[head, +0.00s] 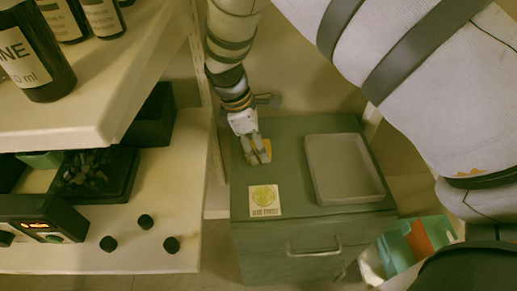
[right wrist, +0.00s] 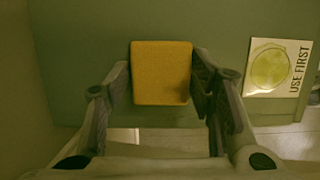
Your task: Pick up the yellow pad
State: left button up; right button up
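The yellow pad (right wrist: 161,73) is a small, roughly square block at the cabinet top in the right wrist view. In the head view only a bit of it (head: 264,146) shows around the fingers. My right gripper (right wrist: 161,80) points down over the cabinet, its fingers along the pad's left and right sides with no clear gap at either edge. It appears shut on the pad; I cannot see clear space under the pad. In the head view my right gripper (head: 258,156) hides most of the pad. My left gripper is not in view.
The green-grey cabinet (head: 294,134) bears a "USE FIRST" card (head: 265,200) in front of the pad and a grey tray (head: 345,195) to the right. Left are shelves with dark bottles (head: 34,62) and several black caps (head: 146,221).

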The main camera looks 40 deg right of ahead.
jog(key=c, duration=0.5)
notch_tip(320, 180, up, 10)
jog(key=shift+p, duration=0.55)
